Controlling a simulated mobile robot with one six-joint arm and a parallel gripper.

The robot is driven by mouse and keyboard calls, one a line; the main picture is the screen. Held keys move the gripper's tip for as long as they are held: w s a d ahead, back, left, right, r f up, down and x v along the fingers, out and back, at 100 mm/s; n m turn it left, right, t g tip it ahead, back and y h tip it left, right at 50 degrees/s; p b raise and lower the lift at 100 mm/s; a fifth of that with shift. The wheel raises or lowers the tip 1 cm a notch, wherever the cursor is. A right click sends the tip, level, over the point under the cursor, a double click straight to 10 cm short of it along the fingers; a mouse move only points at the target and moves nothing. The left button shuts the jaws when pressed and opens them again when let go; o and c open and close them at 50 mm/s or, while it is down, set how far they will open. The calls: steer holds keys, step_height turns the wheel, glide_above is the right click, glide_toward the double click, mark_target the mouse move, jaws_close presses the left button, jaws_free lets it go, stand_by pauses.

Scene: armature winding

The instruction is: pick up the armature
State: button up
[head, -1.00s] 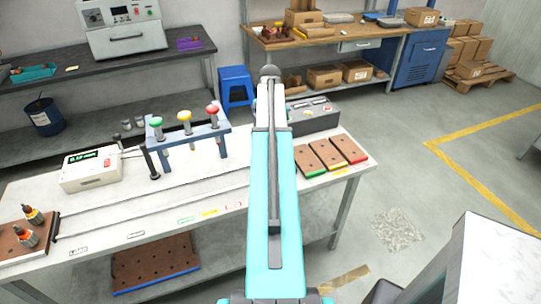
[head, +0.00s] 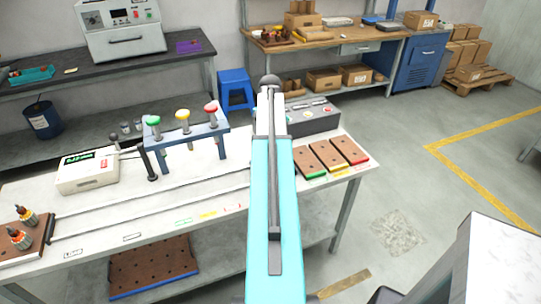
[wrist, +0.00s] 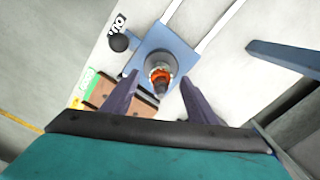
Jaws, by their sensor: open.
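An armature with orange-copper windings and a dark shaft end (wrist: 160,77) shows in the wrist view, seen from above. It appears to stand on or over a blue plate (wrist: 150,42). My gripper (wrist: 159,80) is open, its two purple fingers on either side of the armature in the picture. I cannot tell whether they are level with it. In the head view my cyan arm hides this armature. Two other armatures (head: 22,229) stand on a brown board (head: 10,253) at the left end of the white table.
Brown boards with green, yellow and red edges (head: 330,156) lie at the table's right end. A blue rack with coloured knobs (head: 186,137) stands left of my arm. A meter (head: 86,175) sits further left. A dark ball knob (wrist: 118,43) is near the blue plate.

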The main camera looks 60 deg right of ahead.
steer(key=shift+f+b, duration=0.65)
steer(key=shift+f, duration=0.65)
jaws_close()
steer(key=shift+r, duration=0.1)
steer(key=shift+r+b, duration=0.7)
steer(key=shift+r, duration=0.8)
steer(key=shift+a+r, duration=0.15)
steer(key=shift+a, duration=0.15)
steer(key=s+a+r+b, duration=0.1)
steer(key=s+a+b, duration=0.1)
steer(key=a, duration=1.3)
steer(key=shift+s+r+b, duration=0.3)
steer(key=shift+b, duration=0.4)
steer(key=shift+a, duration=0.1)
